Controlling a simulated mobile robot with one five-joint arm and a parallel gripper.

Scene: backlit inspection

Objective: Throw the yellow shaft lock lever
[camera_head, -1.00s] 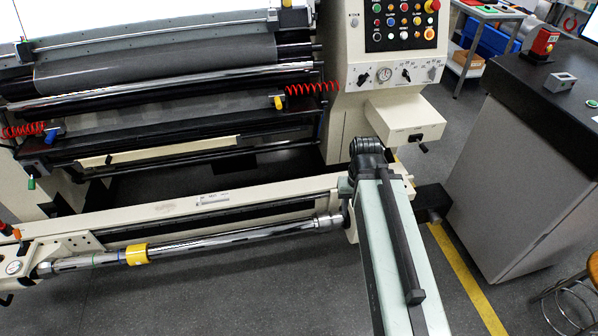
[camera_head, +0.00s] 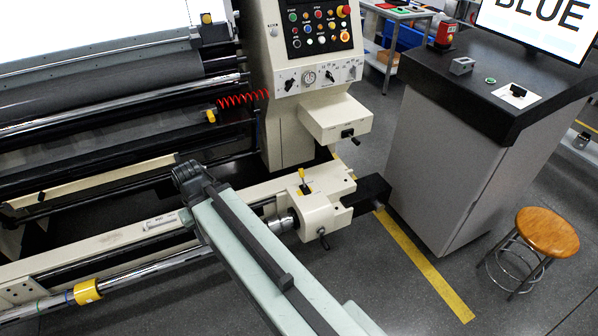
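The yellow shaft lock lever (camera_head: 302,175) stands up from a slot on top of the cream end housing (camera_head: 322,212). It is small in the view and leans little, if at all. A chrome shaft (camera_head: 135,274) with a yellow collar (camera_head: 87,291) runs into this housing from the left. My pale green arm crosses in front of the shaft near the housing, left of the lever, and hides part of the shaft. The arm's dark joint shows at its far end. My gripper is not in view.
The machine's control panel (camera_head: 317,24) and a cream box with a crank (camera_head: 335,118) stand behind the housing. A dark-topped counter (camera_head: 440,150) and a wooden stool (camera_head: 546,232) are at right. Grey floor with a yellow line (camera_head: 425,262) lies between.

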